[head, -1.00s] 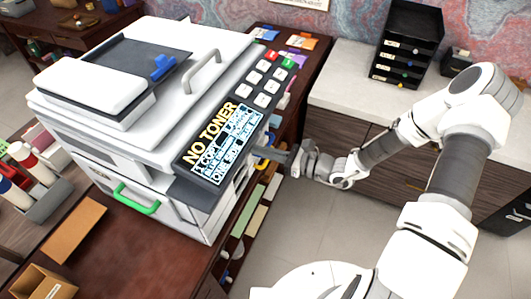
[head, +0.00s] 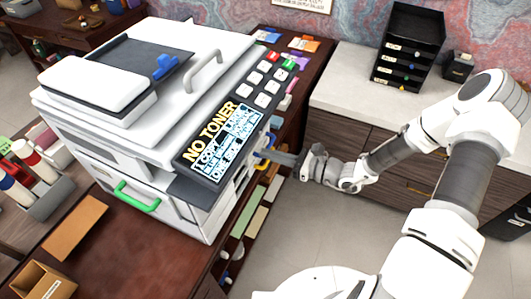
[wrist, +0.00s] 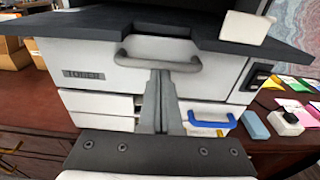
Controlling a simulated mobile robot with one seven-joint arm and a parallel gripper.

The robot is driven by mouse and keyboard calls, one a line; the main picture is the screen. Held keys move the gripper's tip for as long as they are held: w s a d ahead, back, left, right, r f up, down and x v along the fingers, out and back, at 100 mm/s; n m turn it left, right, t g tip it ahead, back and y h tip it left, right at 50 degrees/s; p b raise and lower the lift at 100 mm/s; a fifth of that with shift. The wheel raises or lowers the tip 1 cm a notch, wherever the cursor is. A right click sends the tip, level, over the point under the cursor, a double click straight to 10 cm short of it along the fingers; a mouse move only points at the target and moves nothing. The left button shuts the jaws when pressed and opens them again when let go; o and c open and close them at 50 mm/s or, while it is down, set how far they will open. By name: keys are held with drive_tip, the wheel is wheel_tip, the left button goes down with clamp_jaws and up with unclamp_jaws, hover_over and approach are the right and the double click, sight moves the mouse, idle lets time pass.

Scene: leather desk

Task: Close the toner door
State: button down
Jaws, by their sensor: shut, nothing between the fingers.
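The copier (head: 150,60) stands on the desk, its screen reading "NO TONER". In the wrist view its side has a white door marked TONER (wrist: 90,75) with a grey bar handle (wrist: 185,65). The door face looks upright; I cannot tell whether it is fully flush. In the head view the door is mostly hidden under the control panel. My gripper (wrist: 160,75) is shut and empty, its fingertips in front of the door just below the handle's middle; contact cannot be told. It also shows in the head view (head: 276,156), right of the copier.
Below the door are white drawer fronts, one with a blue handle (wrist: 215,124). Small desk items (wrist: 286,123) lie to the right. A counter with a black tray stack (head: 408,45) stands behind my arm. Floor between is clear.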

drive_tip(key=s+d+r+b, duration=0.1)
drive_tip(key=s+d+r, duration=0.2)
drive_tip(key=d+r, duration=0.2)
drive_tip(key=d, duration=0.3)
drive_tip(key=shift+s+d+r, duration=0.2)
drive_tip(key=shift+s+d, duration=0.05)
drive_tip(key=shift+d, duration=0.15)
